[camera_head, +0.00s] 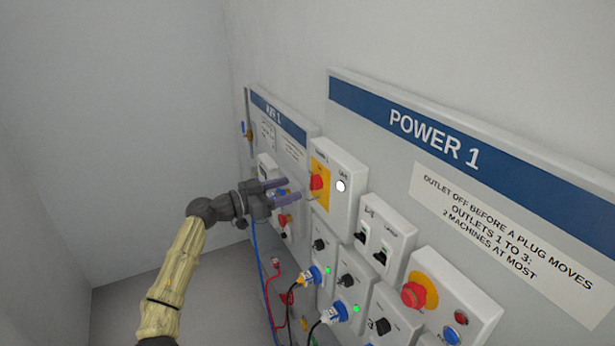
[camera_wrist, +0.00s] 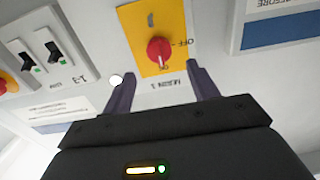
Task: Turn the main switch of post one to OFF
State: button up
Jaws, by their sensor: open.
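The main switch (camera_wrist: 160,50) is a red rotary knob on a yellow plate (camera_wrist: 150,18), with ON and OFF printed beside it. In the wrist view, which is upside down, its pale mark appears to point toward ON. In the head view the knob (camera_head: 316,182) sits on a grey box of the POWER 1 board (camera_head: 360,118). My gripper (camera_wrist: 161,71) is open and empty, its two dark fingers pointing at the knob, one to each side. In the head view my gripper (camera_head: 288,188) is just left of the switch box; I see no contact.
A lit white lamp (camera_head: 341,186) is right of the knob. Two black rocker switches (camera_head: 372,248), a red emergency button (camera_head: 413,294) and outlets with blue plugs (camera_head: 342,309) are lower. The AIR 1 board (camera_head: 290,140) is behind. Cables (camera_head: 271,290) hang below my gripper.

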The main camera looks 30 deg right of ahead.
aim_at(310, 183)
jog(key=d+p, duration=0.2)
jog(key=d, duration=0.4)
jog(key=shift+w+r+p, duration=0.1)
jog(key=shift+r+p, duration=0.05)
jog(key=shift+p, duration=0.2)
jog(key=shift+w+d, duration=0.15)
jog(key=shift+d, duration=0.3)
jog(key=shift+a+f, duration=0.1)
jog(key=shift+f, duration=0.1)
jog(key=shift+a, duration=0.1)
jog(key=shift+c, duration=0.2)
jog(key=c, duration=1)
